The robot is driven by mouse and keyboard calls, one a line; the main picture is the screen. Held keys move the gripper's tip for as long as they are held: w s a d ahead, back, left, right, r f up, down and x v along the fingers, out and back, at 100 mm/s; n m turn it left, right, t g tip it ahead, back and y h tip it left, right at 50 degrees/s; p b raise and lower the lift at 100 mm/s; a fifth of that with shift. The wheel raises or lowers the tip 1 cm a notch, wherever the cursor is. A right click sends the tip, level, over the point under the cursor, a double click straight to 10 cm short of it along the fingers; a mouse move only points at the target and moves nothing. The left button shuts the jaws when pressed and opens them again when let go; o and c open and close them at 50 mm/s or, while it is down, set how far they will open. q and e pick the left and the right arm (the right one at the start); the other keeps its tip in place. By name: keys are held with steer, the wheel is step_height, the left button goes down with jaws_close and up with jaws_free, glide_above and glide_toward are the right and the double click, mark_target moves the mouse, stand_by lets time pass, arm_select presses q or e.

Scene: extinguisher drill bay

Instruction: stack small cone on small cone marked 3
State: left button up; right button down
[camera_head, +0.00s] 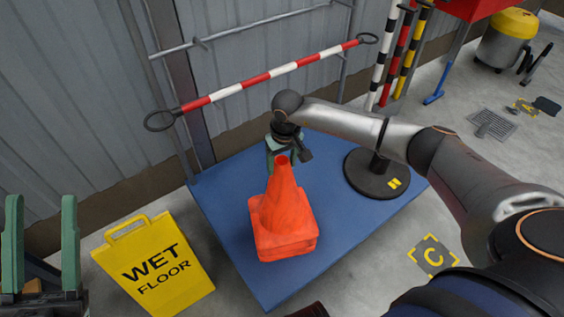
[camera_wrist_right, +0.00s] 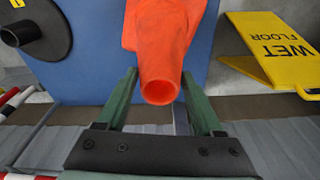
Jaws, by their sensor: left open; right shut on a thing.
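An orange cone (camera_head: 282,198) stands upright on the blue platform (camera_head: 225,190). Its base looks double, with a second orange rim (camera_head: 287,252) just under the first, so one cone appears to sit over another. No number 3 shows from here. My right gripper (camera_head: 281,150) is behind the cone's top, its green fingers on either side of it. In the right wrist view the fingers (camera_wrist_right: 160,76) flank the orange cone's narrow open tip (camera_wrist_right: 160,91), and the gripper is shut on it. My left gripper (camera_head: 42,245) is open and empty at the lower left.
A yellow wet floor sign (camera_head: 155,265) stands left of the platform. A round black post base (camera_head: 378,178) is on the platform's right part, under my right arm. A red and white bar (camera_head: 270,75) runs behind the platform along a corrugated wall. The platform's front is clear.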

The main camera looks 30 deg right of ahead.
steer(key=shift+f+b, duration=1.3)
steer(key=shift+f, duration=0.15)
arm_select(q)
steer(key=s+m+h, duration=0.2)
steer(key=h, duration=0.1)
steer(key=shift+d+r, duration=0.2)
steer(key=shift+d, duration=0.05)
arm_select(e)
jaws_free()
arm_select(q)
steer(key=shift+s, duration=0.1)
arm_select(e)
steer(key=shift+f, duration=0.1)
